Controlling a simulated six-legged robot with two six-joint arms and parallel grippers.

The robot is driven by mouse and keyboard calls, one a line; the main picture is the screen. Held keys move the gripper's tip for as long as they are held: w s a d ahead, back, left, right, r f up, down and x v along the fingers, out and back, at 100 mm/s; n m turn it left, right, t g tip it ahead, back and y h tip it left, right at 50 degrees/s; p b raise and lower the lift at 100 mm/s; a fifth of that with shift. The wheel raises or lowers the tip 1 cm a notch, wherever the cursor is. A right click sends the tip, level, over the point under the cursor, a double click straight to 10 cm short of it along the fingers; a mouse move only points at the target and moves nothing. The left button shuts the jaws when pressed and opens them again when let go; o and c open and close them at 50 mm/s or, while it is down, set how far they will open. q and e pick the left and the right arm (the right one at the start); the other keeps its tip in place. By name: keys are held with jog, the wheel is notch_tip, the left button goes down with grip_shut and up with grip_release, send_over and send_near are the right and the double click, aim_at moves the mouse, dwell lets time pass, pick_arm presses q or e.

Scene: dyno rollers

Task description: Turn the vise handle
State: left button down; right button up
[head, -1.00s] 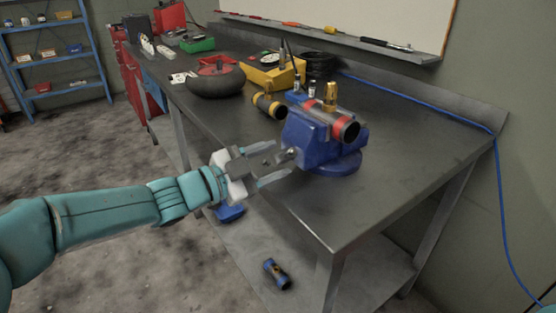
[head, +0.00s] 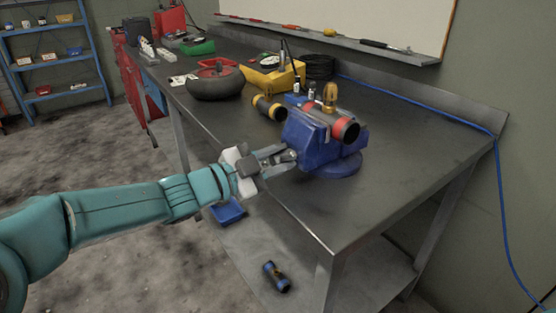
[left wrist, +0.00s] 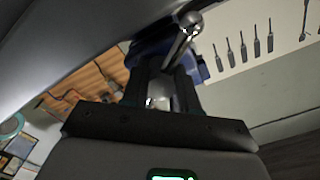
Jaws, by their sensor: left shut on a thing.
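The blue vise (head: 312,142) stands at the front edge of the grey workbench and holds a dark roller with red bands (head: 343,129) in its jaws. My left gripper (head: 284,158) is at the front of the vise, shut on the vise handle. In the left wrist view the metal handle (left wrist: 186,38) slants up from between the two dark fingers (left wrist: 164,95), with the blue vise body (left wrist: 150,50) behind it. The fingers hide part of the handle. My right gripper is not in view.
A roller with yellow bands (head: 268,107), a yellow box (head: 272,80) and a black wheel (head: 215,84) lie farther back on the bench (head: 400,145). A blue-ended roller (head: 276,277) lies on the lower shelf. The bench top right of the vise is clear.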

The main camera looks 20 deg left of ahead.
pick_arm(q)
jog(key=m+b, duration=0.1)
jog(key=m, duration=0.1)
jog(key=shift+f+m+b, duration=0.15)
jog(key=shift+m+b, duration=0.15)
jog(key=shift+b, duration=0.05)
jog(key=shift+m+b, duration=0.8)
jog(key=shift+m, duration=0.7)
jog(key=c, duration=0.9)
grip_release()
jog(key=shift+o, duration=0.2)
jog(key=p+v, duration=0.2)
jog(key=v, duration=1.4)
jog(key=shift+s+a, duration=0.1)
jog(key=shift+s, duration=0.05)
